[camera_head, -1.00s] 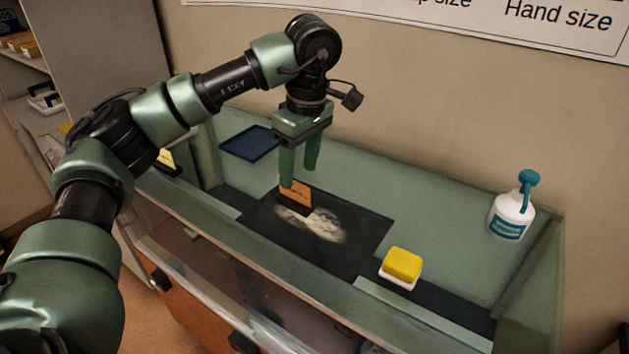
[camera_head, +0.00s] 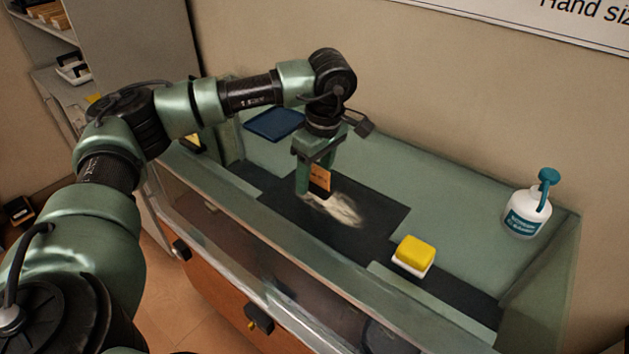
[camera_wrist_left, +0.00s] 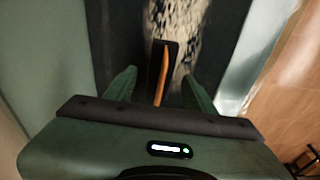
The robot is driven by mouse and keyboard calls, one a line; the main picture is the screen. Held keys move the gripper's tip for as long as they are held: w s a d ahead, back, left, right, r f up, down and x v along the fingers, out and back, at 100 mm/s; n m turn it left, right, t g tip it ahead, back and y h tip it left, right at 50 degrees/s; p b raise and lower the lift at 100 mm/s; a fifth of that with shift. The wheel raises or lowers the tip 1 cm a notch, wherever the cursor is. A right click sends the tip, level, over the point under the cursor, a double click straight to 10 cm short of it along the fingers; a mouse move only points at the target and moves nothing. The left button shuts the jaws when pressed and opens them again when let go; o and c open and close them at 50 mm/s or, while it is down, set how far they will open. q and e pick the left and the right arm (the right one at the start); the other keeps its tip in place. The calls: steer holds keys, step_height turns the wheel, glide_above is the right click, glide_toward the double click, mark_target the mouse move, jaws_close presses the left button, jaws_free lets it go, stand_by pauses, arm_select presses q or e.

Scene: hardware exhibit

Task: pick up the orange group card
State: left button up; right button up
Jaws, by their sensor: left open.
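The orange group card (camera_head: 320,180) stands upright in a dark base on the dark mat (camera_head: 376,217) inside the case. In the left wrist view the card (camera_wrist_left: 162,78) is seen nearly edge-on, between the two fingers. My left gripper (camera_head: 314,184) points down over the card. In the wrist view my left gripper (camera_wrist_left: 160,88) is open, with one finger on each side of the card and a visible gap to each. In the head view one finger stands at the card's left; the other is mostly hidden. My right gripper is not in view.
A pale patch (camera_head: 340,210) lies beside the card. A yellow block on a white holder (camera_head: 414,254) and a white pump bottle (camera_head: 526,215) stand to the right. A blue tray (camera_head: 273,124) lies behind. The case's front rim (camera_head: 270,268) runs along the near side.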

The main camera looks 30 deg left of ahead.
arm_select(q)
jaws_close()
